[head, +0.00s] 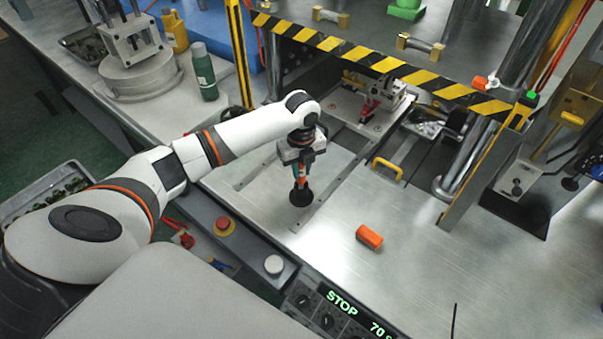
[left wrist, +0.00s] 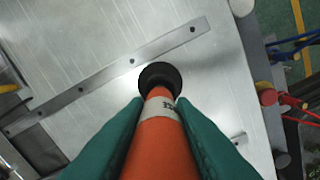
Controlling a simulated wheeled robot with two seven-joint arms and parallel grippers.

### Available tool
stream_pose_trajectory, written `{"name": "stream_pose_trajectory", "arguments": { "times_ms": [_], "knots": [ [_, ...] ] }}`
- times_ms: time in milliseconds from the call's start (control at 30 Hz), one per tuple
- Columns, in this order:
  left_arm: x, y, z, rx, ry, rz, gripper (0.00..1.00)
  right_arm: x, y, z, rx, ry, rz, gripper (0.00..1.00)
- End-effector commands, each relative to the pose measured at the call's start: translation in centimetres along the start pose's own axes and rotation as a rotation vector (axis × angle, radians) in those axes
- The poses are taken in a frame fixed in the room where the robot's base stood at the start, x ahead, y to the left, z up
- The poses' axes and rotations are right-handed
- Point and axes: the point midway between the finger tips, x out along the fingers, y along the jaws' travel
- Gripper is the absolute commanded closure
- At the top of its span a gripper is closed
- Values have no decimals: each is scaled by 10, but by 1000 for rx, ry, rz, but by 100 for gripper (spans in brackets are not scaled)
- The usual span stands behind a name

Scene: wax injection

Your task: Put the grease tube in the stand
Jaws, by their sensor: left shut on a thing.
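My left gripper (head: 301,172) is shut on the orange grease tube (head: 301,184), over the metal worktop. In the left wrist view the orange tube (left wrist: 158,140), with a pale printed band, lies between the two green fingers (left wrist: 158,150). The tube points down, and its far end meets a black round piece (left wrist: 160,76), which also shows in the head view (head: 301,198). I cannot tell whether that black piece is the stand or part of the tube, or whether it touches the worktop. My right gripper is not in view.
A loose orange cylinder (head: 369,236) lies on the worktop (head: 410,270) to the right. Behind stand a yellow handle (head: 387,169) and a press frame with a striped bar (head: 380,62). A control panel (head: 340,305) runs along the front edge. A green bottle (head: 204,72) stands at the left.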

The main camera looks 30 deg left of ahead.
Motion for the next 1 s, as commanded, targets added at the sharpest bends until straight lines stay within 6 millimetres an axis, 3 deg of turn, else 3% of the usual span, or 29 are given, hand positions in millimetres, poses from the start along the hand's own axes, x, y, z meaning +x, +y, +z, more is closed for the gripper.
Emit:
{"name": "stream_pose_trajectory", "arguments": {
  "times_ms": [200,567,600,700,1000],
  "knots": [
    [26,0,0,0,-1,-2,100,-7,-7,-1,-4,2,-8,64],
    [30,0,0,-1,0,-1,100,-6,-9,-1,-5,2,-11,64],
    [30,0,0,0,0,-1,71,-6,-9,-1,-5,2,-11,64],
    [30,0,0,0,0,-1,55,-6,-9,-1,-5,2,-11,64],
    [28,0,0,-1,0,-1,55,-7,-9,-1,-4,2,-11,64]
  ]
}}
